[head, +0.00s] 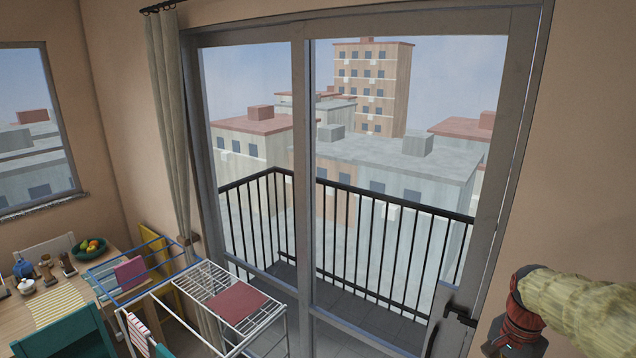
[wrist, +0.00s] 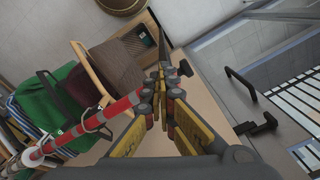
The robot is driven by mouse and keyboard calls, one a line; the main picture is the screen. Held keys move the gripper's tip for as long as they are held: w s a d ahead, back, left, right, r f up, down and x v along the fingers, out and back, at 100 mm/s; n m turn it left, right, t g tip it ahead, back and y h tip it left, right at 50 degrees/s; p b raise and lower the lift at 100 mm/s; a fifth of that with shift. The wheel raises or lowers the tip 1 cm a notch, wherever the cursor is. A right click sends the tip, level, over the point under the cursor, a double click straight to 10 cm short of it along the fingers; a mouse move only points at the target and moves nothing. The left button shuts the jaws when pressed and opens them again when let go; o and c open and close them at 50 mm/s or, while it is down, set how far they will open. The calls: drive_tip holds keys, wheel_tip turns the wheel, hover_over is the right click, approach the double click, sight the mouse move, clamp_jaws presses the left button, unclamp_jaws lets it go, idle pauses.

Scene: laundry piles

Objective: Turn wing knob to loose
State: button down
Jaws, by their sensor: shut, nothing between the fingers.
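My gripper (wrist: 165,78) reaches up the middle of the wrist view, its yellow-padded fingers closed at the tips with nothing seen between them. A red-and-white striped pole (wrist: 98,118) slants from the lower left and passes behind or beside the fingers; I cannot tell if they touch. A small dark piece (wrist: 185,68) stands just right of the fingertips. It may be the wing knob, but its shape is too small to be sure. In the head view my arm's wrist shows at the lower right, and no knob can be made out.
A dark door handle (wrist: 240,85) is to the right in the wrist view. A wooden chair (wrist: 92,72) and green cloth (wrist: 48,103) lie to the left. In the head view, a white drying rack (head: 262,322) stands before the glass door, with a table (head: 22,309) at left.

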drive_tip(key=shift+w, duration=0.2)
idle(0.6)
drive_tip(key=shift+w, duration=0.15)
drive_tip(key=shift+w+a, duration=0.2)
drive_tip(key=shift+f, duration=0.1)
wheel_tip(320, 180, up, 6)
drive_tip(key=p, duration=0.4)
drive_tip(key=shift+s+a, duration=0.25)
drive_tip(key=shift+a, duration=0.1)
